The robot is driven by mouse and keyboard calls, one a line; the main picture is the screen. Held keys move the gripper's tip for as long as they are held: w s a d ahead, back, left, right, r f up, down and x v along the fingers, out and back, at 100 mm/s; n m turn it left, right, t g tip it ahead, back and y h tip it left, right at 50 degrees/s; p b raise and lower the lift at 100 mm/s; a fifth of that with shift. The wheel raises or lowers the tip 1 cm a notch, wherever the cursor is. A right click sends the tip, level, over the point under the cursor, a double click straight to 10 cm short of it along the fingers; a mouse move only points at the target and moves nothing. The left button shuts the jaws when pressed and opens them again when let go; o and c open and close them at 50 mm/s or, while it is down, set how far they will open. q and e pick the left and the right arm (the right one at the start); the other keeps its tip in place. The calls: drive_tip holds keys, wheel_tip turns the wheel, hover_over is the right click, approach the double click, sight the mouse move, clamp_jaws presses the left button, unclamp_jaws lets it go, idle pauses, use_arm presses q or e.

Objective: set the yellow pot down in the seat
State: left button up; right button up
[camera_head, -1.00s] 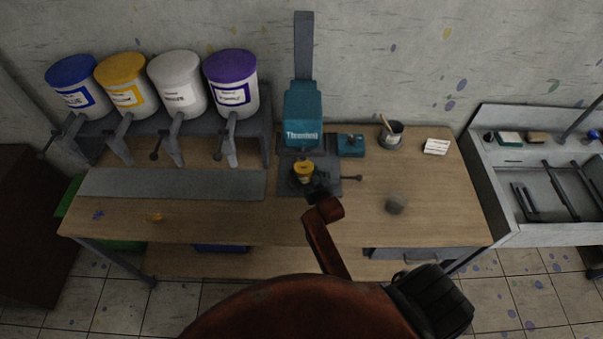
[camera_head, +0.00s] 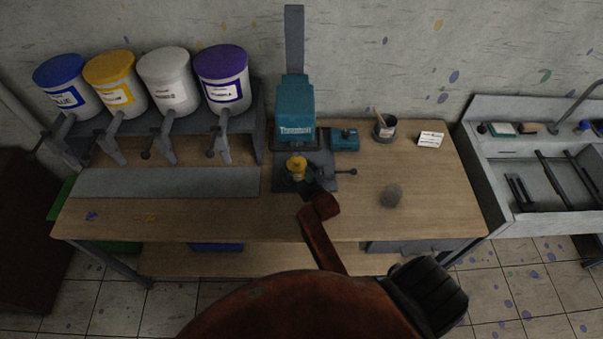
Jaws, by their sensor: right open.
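The small yellow pot (camera_head: 297,168) stands upright on the dark base (camera_head: 318,160) of the teal printing machine (camera_head: 295,108), below its head. The seat under the pot is too small and dark to make out, so I cannot tell how the pot sits in it. My right gripper (camera_head: 311,187) is dark and small in the picture, just in front of and slightly right of the pot. It is open, and a small gap to the pot seems to show. My left gripper is out of view.
Blue, yellow, white and purple lidded paint tubs (camera_head: 223,78) stand on a rack at the left. A teal box (camera_head: 344,139), a grey cup (camera_head: 385,128) and a white card (camera_head: 430,140) lie right of the machine. The front right of the wooden table (camera_head: 440,205) is mostly clear.

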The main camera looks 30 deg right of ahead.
drive_tip(key=v, duration=1.1)
drive_tip(key=shift+s, duration=0.3)
drive_tip(key=shift+r, duration=0.15)
